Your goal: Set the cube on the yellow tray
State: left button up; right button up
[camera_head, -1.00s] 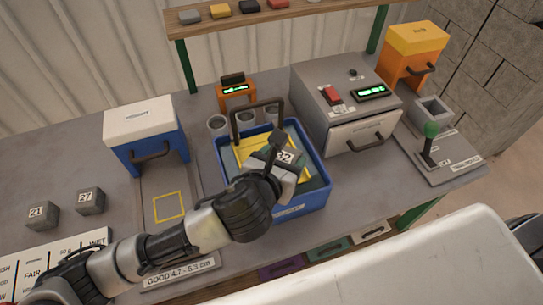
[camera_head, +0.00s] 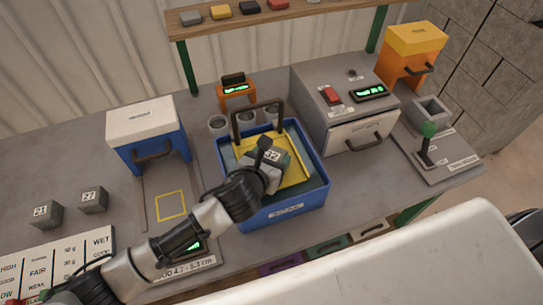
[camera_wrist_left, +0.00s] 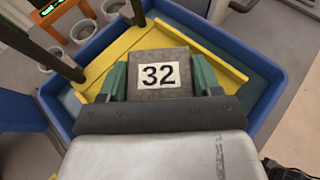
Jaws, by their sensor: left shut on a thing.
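The grey cube (camera_head: 273,156) labelled 32 is held between the fingers of my left gripper (camera_head: 266,168). The left wrist view shows the cube (camera_wrist_left: 158,74) with a green-padded finger on each side. The yellow tray (camera_head: 299,172) lies inside a blue tub (camera_head: 290,208) and has a dark upright handle frame (camera_head: 235,126). The cube is over the tray's middle, and the tray (camera_wrist_left: 117,50) shows around it in the left wrist view. The cube's underside is hidden, so I cannot tell whether it touches the tray. My right gripper is out of view.
Cubes 21 (camera_head: 47,214) and 27 (camera_head: 93,200) stand at the left. A blue-and-white box (camera_head: 147,135) stands left of the tub, a grey press box (camera_head: 345,105) right. Small grey cups (camera_head: 218,124) stand behind it. A green-knobbed lever (camera_head: 428,135) is far right.

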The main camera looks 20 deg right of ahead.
pick_arm(q)
jog(key=o, duration=1.2)
jog(key=shift+o, duration=0.2)
jog(key=shift+s+a+r, duration=0.1)
jog(key=b+v, duration=0.1)
jog(key=v, duration=1.1)
